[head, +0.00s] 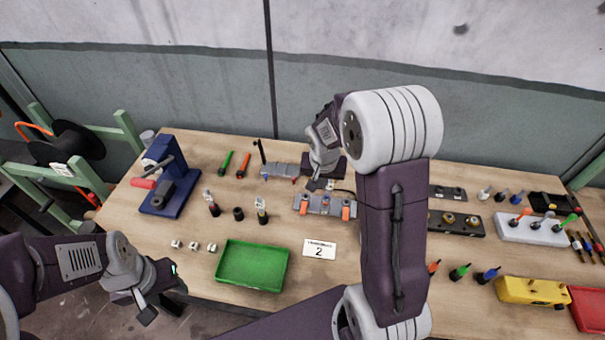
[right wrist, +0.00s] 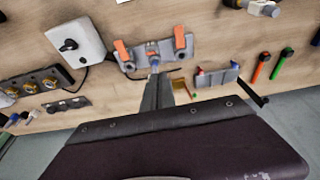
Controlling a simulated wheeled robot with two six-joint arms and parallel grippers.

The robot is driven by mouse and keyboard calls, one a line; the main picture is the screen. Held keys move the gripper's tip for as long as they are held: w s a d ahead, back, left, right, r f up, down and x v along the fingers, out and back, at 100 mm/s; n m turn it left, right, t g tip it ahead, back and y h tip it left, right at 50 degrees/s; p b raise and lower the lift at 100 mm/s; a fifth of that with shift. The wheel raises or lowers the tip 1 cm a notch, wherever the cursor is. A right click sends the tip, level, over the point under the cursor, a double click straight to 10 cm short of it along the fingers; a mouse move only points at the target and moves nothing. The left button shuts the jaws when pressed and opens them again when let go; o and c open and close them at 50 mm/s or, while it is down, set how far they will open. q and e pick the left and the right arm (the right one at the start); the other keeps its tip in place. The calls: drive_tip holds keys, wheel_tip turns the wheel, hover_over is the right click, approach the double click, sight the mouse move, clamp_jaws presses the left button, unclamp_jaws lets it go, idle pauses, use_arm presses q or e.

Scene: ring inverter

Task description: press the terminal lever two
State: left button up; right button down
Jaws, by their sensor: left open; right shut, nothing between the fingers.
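A grey terminal block (head: 317,208) with orange levers at its left (head: 303,201) and right (head: 346,212) lies mid-table. A small bluish part sits between the levers. In the right wrist view the block (right wrist: 168,50) appears turned around, both orange levers (right wrist: 121,49) standing up. My right gripper (head: 314,185) is shut and empty, just behind the block in the head view. In the right wrist view its fingers (right wrist: 156,82) point at the block's middle; I cannot tell whether they touch. My left gripper (head: 150,302) is open and empty, off the table's front left edge.
A card reading 2 (head: 319,249) and a green tray (head: 253,265) stand in front of the block. A grey bracket (head: 281,171) with red and blue ends is close to its left. A white box (right wrist: 70,42) with a black knob sits beside it, hidden by my arm in the head view.

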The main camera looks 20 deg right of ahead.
drive_tip(key=x, duration=0.2)
drive_tip(key=s+x, duration=0.1)
drive_tip(key=x, duration=0.2)
drive_tip(key=d+x, duration=0.1)
drive_tip(key=x, duration=0.2)
drive_tip(key=shift+s+f, duration=0.15)
drive_tip(key=shift+f, duration=0.45)
use_arm(q)
drive_tip(key=shift+s+d+r, duration=0.3)
drive_tip(key=shift+s+d, duration=0.1)
drive_tip(key=shift+s, duration=0.35)
use_arm(e)
drive_tip(key=shift+d, duration=0.1)
